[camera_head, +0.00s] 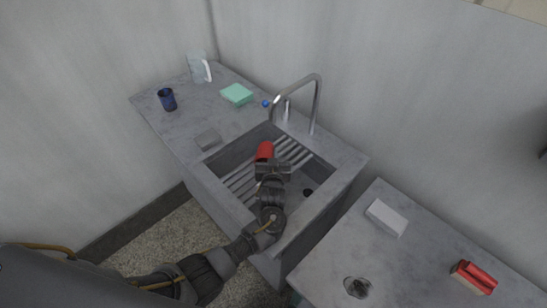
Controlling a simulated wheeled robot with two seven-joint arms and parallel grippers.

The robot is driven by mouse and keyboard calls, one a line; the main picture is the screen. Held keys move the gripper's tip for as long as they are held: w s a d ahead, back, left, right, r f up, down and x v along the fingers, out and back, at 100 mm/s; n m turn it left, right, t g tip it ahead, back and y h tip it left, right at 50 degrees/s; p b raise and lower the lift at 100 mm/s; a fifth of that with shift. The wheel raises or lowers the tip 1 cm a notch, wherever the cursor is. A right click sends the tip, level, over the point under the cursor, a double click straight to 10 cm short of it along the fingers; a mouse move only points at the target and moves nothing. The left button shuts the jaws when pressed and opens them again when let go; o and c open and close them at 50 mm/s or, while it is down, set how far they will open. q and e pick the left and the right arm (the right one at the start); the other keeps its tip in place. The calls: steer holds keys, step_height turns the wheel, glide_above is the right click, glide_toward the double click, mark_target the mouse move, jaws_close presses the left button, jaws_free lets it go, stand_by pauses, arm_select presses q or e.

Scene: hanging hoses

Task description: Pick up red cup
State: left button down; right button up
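A red cup (265,151) is in the sink basin, at the ribbed rack, just beyond my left gripper in the head view. My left gripper (267,164) reaches into the sink from the lower left and is right at the near side of the cup. Its body covers the lower part of the cup, and the fingers are too small and dark to tell whether they are open or closed on it. My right gripper is not in view.
The sink (222,190) has raised walls and a tall curved faucet (316,100) at its back. A blue cup (167,99), a clear pitcher (198,68) and a green sponge (236,94) stand on the left counter. The right counter holds a white box (386,217) and a red-handled brush (474,277).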

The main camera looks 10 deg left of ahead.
mark_target(266, 151)
arm_select(q)
steer(key=s+a+r+b, duration=0.1)
steer(key=s+a+r, duration=0.1)
steer(key=s+r, duration=1)
steer(key=shift+v, duration=0.9)
